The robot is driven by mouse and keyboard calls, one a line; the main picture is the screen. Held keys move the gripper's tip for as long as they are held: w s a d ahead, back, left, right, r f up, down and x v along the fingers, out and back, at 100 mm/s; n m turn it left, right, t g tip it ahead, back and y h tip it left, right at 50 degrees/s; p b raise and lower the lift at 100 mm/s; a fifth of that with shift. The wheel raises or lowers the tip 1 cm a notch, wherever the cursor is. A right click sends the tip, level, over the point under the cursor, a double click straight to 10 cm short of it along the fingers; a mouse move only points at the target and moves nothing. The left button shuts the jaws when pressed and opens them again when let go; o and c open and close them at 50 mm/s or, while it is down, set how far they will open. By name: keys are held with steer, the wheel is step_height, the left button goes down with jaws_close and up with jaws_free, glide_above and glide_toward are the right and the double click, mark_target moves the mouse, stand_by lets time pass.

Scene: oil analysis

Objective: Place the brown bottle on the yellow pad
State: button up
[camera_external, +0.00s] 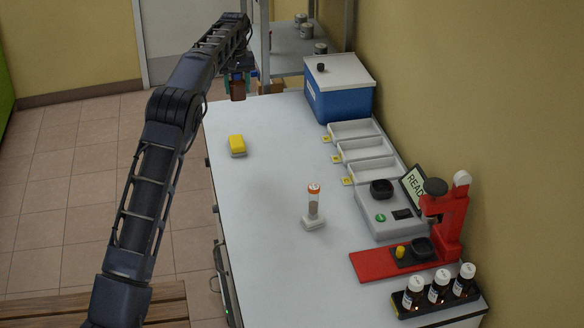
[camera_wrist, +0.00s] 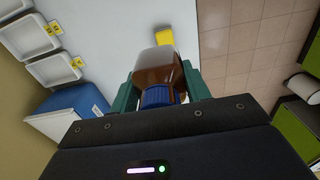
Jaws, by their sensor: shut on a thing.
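The brown bottle (camera_external: 237,90) is held in my gripper (camera_external: 239,80) over the far left end of the counter. In the wrist view the bottle (camera_wrist: 158,66), with a blue cap, sits between the two green fingers of my gripper (camera_wrist: 160,88). The yellow pad (camera_external: 237,143) lies on a grey base on the left side of the counter, nearer the camera than the bottle. In the wrist view the yellow pad (camera_wrist: 165,37) shows just beyond the bottle, partly hidden by it. The bottle is apart from the pad.
A blue cooler box (camera_external: 340,98) with a white lid stands at the back right. Several white trays (camera_external: 366,151) line the right side. A vial with an orange cap (camera_external: 314,200), a grey device (camera_external: 385,212) and a red stand (camera_external: 400,262) stand nearer. The counter (camera_external: 265,200) around the pad is clear.

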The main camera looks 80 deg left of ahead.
steer(key=shift+s+a+r, duration=0.2)
steer(key=shift+s+a, duration=0.15)
steer(key=shift+a, duration=0.35)
steer(key=shift+f, duration=0.4)
glide_above(236, 145)
step_height(236, 145, down, 19)
steer(key=shift+w, duration=0.1)
steer(key=shift+f, duration=0.15)
steer(key=o, duration=1.1)
step_height(236, 145, up, 12)
